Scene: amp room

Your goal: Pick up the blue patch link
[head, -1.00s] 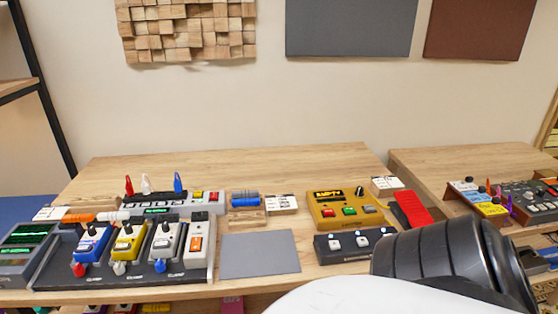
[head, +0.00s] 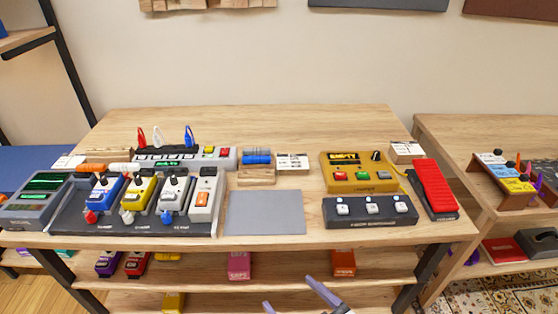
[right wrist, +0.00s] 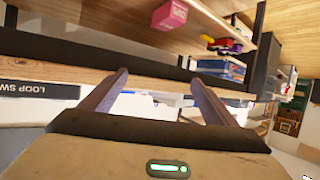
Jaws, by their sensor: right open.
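A short blue cylinder (head: 257,160), which looks like the blue patch link, lies on a small wooden holder (head: 256,176) at the table's middle back. A grey cylinder lies just behind it. A separate blue upright piece (head: 189,136) stands with a red and a white one in the strip behind the pedals. My right gripper (head: 297,301) shows only its fingertips at the bottom of the head view, below the tabletop's front edge and well short of the blue cylinder. In the right wrist view its fingers (right wrist: 159,78) are apart with nothing between them. My left gripper is not in view.
A pedalboard (head: 66,220) with several pedals stands left. A grey mat (head: 265,212) lies in front of the holder. A yellow box (head: 345,181), a dark switch box (head: 370,211) and a red pedal (head: 434,187) stand right. Shelves with pedals are below.

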